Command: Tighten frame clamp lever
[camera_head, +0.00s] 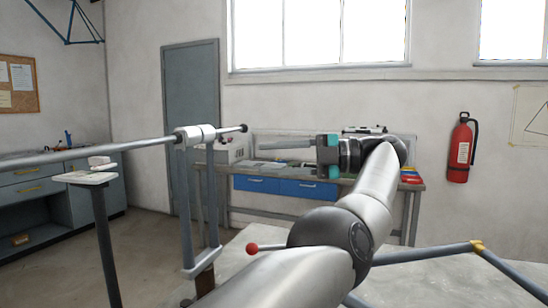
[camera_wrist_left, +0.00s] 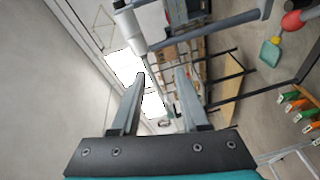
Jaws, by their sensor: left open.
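A red ball knob on a short metal rod (camera_head: 252,247) shows in the head view, left of my arm's elbow. The rod's other end is hidden behind my arm, so I cannot tell what it joins. A silver clamp collar (camera_head: 195,135) sits on a long grey tube atop a two-legged stand. A pale collar also shows in the left wrist view (camera_wrist_left: 146,22), beyond my fingers and apart from them. My left gripper (camera_head: 268,146) points left, to the right of the collar. In the wrist view it is open and empty (camera_wrist_left: 160,73). My right gripper is out of view.
A workbench with blue drawers (camera_head: 286,187) stands along the back wall. A blue tube frame with a yellow joint (camera_head: 477,246) is at lower right. A small stand with a pale top (camera_head: 86,179) is at left. A fire extinguisher (camera_head: 460,150) hangs at right.

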